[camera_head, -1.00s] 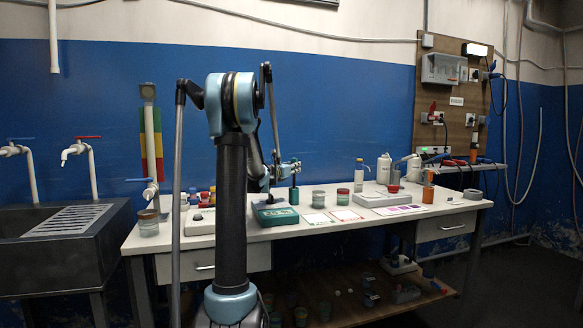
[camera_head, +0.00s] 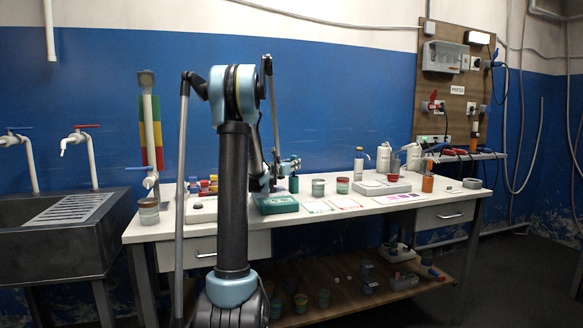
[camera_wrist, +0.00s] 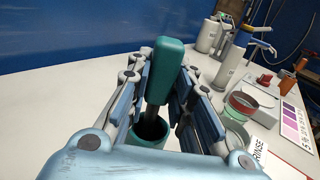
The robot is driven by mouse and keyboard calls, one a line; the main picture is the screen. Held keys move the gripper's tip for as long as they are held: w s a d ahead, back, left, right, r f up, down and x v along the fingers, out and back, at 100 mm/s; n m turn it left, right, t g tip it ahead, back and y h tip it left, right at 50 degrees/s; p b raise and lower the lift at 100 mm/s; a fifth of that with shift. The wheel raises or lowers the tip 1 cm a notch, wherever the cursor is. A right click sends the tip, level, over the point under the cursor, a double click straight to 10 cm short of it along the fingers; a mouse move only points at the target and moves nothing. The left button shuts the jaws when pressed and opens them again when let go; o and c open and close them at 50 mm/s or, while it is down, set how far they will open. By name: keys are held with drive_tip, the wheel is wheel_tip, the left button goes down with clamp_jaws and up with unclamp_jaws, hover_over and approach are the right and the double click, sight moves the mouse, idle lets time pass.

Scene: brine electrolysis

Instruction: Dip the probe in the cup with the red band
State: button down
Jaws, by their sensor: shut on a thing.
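The probe (camera_wrist: 166,72) has a teal handle and a darker lower shaft. My gripper (camera_wrist: 163,92) is shut on it in the wrist view. The probe's lower end appears to stand in the mouth of a dark green holder (camera_wrist: 150,142). In the head view my gripper (camera_head: 291,164) is above the green holder (camera_head: 294,185), behind the teal meter box (camera_head: 275,204). The cup with the red band (camera_head: 342,185) stands on the table to the right; it also shows in the wrist view (camera_wrist: 243,104). Its contents are hard to make out.
A greenish cup (camera_head: 318,187) stands between the holder and the red-banded cup. Flat cards (camera_head: 343,202) lie in front. A grey device (camera_head: 380,187), bottles (camera_head: 384,158) and an orange container (camera_head: 428,183) are farther right.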

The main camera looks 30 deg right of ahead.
drive_tip(key=c, duration=1.3)
unclamp_jaws()
drive_tip(key=shift+c, duration=0.2)
drive_tip(key=shift+a, duration=0.1)
drive_tip(key=v, duration=1.2)
drive_tip(key=shift+w, duration=0.1)
